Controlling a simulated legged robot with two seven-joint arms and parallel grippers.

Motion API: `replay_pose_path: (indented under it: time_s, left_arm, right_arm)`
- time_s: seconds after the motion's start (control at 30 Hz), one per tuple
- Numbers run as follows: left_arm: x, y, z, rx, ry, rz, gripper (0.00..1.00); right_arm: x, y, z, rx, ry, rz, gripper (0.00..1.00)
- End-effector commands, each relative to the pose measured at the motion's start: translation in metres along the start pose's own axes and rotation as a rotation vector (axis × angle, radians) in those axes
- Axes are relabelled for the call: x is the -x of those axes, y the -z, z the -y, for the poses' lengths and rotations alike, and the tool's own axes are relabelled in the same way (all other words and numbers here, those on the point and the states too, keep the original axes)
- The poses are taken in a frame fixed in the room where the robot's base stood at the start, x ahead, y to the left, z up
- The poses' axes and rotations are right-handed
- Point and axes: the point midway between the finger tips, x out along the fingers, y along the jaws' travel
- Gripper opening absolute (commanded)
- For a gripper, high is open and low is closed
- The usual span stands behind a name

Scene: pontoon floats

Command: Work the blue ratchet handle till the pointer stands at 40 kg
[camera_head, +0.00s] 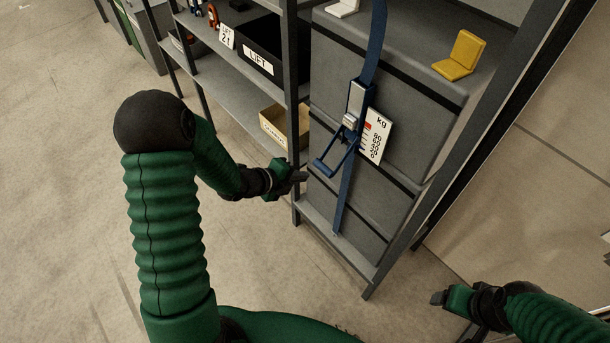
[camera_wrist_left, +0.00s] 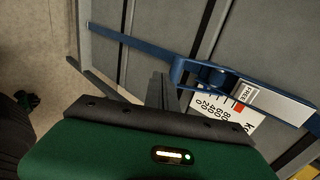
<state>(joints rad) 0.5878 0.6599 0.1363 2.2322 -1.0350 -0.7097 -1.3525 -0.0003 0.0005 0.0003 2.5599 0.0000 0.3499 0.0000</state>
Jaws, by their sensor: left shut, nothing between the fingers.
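The blue ratchet handle (camera_head: 325,168) sticks out from a blue strap on a stack of grey cases; it also shows in the left wrist view (camera_wrist_left: 177,72). A white kg scale card (camera_head: 377,138) with marks from 0 to 80 stands beside the ratchet. A red mark shows at its upper end; I cannot make out the pointer's exact reading. My left gripper (camera_head: 301,177) is shut and empty, just left of the handle and apart from it. Its fingers also show in the left wrist view (camera_wrist_left: 161,92). My right gripper (camera_head: 439,298) is low at the right, away from the shelf; its opening is unclear.
The rack's grey upright (camera_head: 292,95) stands close to my left gripper. A yellow bracket (camera_head: 461,55) rests on top of the cases. The floor in front is clear.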

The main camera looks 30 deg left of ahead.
Motion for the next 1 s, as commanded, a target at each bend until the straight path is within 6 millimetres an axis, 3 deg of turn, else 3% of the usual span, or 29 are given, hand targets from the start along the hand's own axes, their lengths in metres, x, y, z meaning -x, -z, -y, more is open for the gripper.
replay_pose_path:
  time_s: [0.13, 0.27, 0.37, 0.5, 0.6, 0.77, 1.0]
  left_arm:
    - [0.029, -0.002, -0.002, 0.003, 0.0, 0.003, 0.0]
    - [0.045, -0.004, -0.003, 0.005, 0.0, 0.0, 0.0]
    - [0.059, 0.001, 0.015, -0.002, -0.042, -0.021, 0.0]
    - [0.082, 0.007, 0.059, -0.014, -0.174, -0.036, 0.0]
    - [0.093, 0.005, 0.077, -0.014, -0.235, -0.016, 0.0]
    - [0.084, 0.004, 0.073, -0.004, -0.259, -0.001, 0.0]
    - [0.039, 0.002, 0.059, -0.002, -0.259, -0.004, 0.0]
  right_arm:
    - [-0.001, 0.0, 0.0, -0.001, 0.0, 0.0, 0.76]
    - [0.001, 0.0, 0.0, -0.001, 0.0, 0.0, 0.76]
    - [0.022, 0.005, 0.0, -0.001, 0.0, 0.0, 0.76]
    - [0.067, 0.016, 0.0, 0.0, 0.0, -0.001, 0.76]
    - [0.081, 0.019, 0.0, 0.0, 0.0, -0.001, 0.76]
    - [0.075, 0.018, 0.0, -0.001, 0.0, 0.0, 0.76]
    - [0.068, 0.016, 0.0, -0.001, 0.0, 0.0, 0.76]
